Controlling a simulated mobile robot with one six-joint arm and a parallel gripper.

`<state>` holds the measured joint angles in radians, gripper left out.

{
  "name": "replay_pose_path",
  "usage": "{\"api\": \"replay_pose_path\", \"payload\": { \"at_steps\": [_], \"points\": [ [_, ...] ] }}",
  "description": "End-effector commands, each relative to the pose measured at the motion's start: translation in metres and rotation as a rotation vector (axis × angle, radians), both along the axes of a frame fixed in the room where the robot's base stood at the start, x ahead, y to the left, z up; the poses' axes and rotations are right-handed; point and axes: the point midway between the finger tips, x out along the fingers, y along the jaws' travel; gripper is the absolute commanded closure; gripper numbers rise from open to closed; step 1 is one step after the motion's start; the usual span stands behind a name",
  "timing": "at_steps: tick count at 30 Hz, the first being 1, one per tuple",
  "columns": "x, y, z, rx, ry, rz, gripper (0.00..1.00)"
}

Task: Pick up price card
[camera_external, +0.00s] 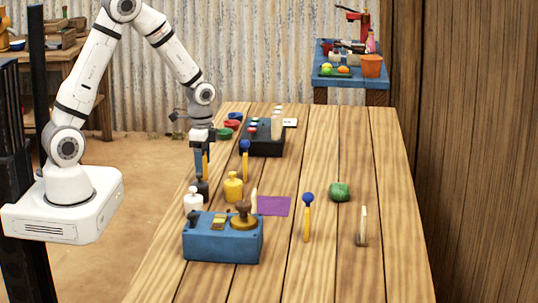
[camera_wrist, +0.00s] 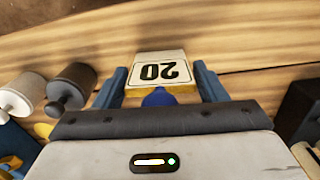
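In the wrist view, the price card (camera_wrist: 158,71) has a white face with a black "20", upside down, and a yellowish lower edge. It lies between the two blue fingers of my gripper (camera_wrist: 160,82). The fingers are spread, one on each side of the card and close to its edges; I cannot tell if they touch it. A dark blue round knob (camera_wrist: 158,98) shows just below the card, partly hidden by my gripper's body. In the external view my gripper (camera_external: 201,172) points down at the table's left edge, with a thin yellow strip beside its fingers.
A black weight (camera_external: 201,188) and white weight (camera_external: 193,202) stand close to my gripper, with a yellow weight (camera_external: 233,186) to the right. A blue box (camera_external: 222,246) is nearer the camera; a black scale (camera_external: 262,144) is behind. The table's (camera_external: 380,160) right side is mostly clear.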

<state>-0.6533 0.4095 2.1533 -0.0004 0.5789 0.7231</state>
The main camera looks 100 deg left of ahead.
Motion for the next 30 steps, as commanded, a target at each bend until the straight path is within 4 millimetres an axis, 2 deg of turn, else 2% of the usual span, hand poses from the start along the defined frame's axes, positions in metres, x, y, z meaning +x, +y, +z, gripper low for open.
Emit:
{"api": "replay_pose_path", "payload": {
  "at_steps": [2,9,17,22,30],
  "points": [
    [0.0,0.0,0.0,0.0,0.0,0.0,0.42],
    [0.0,0.0,0.0,0.0,0.0,0.0,0.61],
    [0.0,0.0,0.002,0.001,-0.001,0.0,0.62],
    [0.001,0.001,0.023,0.005,-0.005,0.0,0.62],
    [0.001,0.001,0.077,0.004,-0.004,0.0,0.62]
  ]
}}
